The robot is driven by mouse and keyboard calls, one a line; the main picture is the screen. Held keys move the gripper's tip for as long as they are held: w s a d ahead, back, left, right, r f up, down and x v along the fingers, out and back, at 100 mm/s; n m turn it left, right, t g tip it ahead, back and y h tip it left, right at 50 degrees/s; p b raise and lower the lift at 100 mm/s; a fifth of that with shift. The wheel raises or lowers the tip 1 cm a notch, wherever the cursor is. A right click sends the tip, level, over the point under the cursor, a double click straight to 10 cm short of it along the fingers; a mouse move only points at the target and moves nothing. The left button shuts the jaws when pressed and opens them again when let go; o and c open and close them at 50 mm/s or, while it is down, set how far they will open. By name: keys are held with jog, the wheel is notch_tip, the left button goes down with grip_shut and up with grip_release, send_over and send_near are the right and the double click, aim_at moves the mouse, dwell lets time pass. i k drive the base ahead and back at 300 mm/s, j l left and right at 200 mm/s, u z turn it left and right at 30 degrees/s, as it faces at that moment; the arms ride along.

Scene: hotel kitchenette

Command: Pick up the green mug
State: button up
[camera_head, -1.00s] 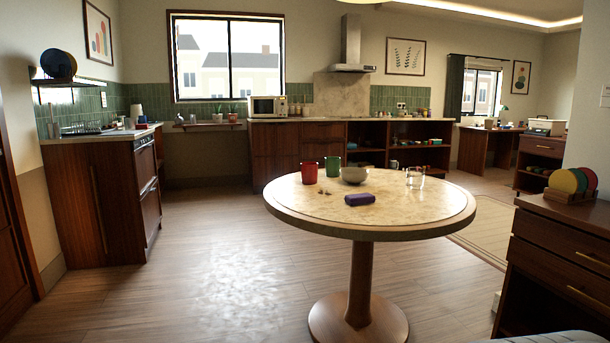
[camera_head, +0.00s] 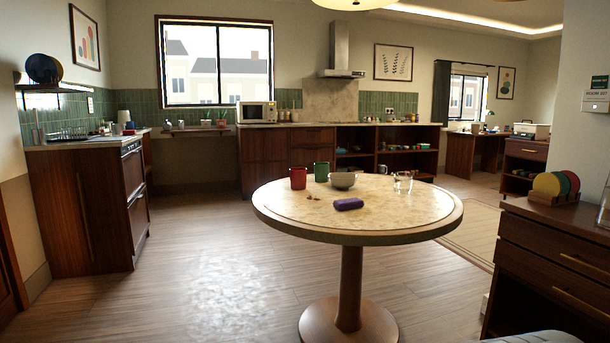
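The green mug (camera_head: 322,172) stands upright on the round table (camera_head: 400,222), toward its far side. A red mug (camera_head: 298,178) stands just to its left and slightly nearer. A grey bowl (camera_head: 342,181) sits close to its right and a little nearer. My gripper is not in view.
A purple case (camera_head: 348,204) lies mid-table, with small brown bits (camera_head: 312,196) to its left. A clear glass (camera_head: 403,182) stands at right. A dark wooden drawer unit (camera_head: 551,262) is at right. Open wooden floor (camera_head: 210,260) lies left of the table.

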aim_at(322, 169)
jog(key=z, duration=0.5)
jog(key=i+j+z, duration=0.2)
jog(key=j+z, duration=0.15)
jog(key=i+j+z, duration=0.1)
jog(key=j+z, duration=0.25)
jog(key=j, duration=0.25)
jog(key=j+z, duration=0.4)
jog(key=j, duration=0.15)
